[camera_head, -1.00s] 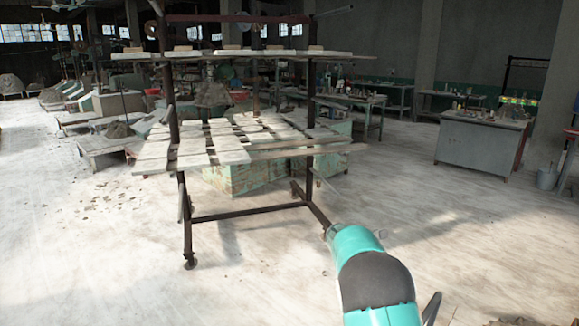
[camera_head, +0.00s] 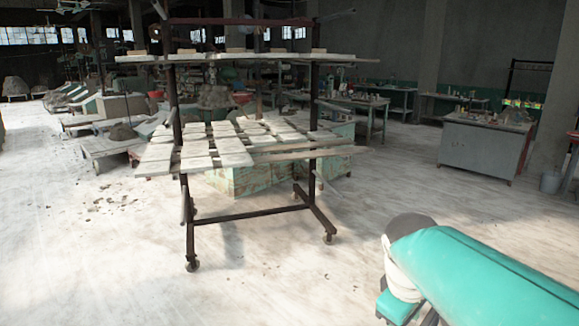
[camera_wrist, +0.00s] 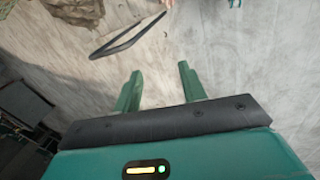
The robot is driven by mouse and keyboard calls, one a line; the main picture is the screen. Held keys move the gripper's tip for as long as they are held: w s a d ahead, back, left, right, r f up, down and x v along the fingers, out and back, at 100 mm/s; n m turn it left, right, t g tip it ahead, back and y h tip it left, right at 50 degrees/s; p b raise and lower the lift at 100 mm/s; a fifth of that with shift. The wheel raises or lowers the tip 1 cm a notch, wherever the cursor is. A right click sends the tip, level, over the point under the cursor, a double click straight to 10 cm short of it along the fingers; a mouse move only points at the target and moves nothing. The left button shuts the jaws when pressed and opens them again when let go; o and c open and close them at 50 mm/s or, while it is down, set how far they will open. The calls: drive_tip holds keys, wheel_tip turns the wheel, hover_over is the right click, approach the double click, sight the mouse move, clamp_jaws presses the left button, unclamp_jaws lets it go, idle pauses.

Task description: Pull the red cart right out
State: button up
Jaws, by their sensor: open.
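The cart is a dark red-brown wheeled rack (camera_head: 250,214) in the middle of the head view. It stands upright on castors, with a lower shelf of pale slabs (camera_head: 235,159) and an upper board (camera_head: 240,57). My arm is at the lower right of the head view, apart from the rack. In the wrist view my gripper (camera_wrist: 157,78) is open, its two green fingers spread with nothing between them, over pale floor. I cannot pick out the cart for certain in the wrist view.
A green, worn box (camera_head: 240,180) stands behind the cart. Low benches (camera_head: 108,142) are at the left. The pale floor (camera_head: 110,265) in front of the cart is mostly clear.

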drive_tip(key=s+a+m+t+y, duration=0.2)
drive_tip(key=s+a+m, duration=0.3)
drive_tip(key=s, duration=0.5)
drive_tip(key=m+t, duration=0.1)
drive_tip(key=m, duration=0.1)
drive_tip(key=shift+f+m+t, duration=0.3)
drive_tip(key=shift+f, duration=0.1)
drive_tip(key=shift+d, duration=0.15)
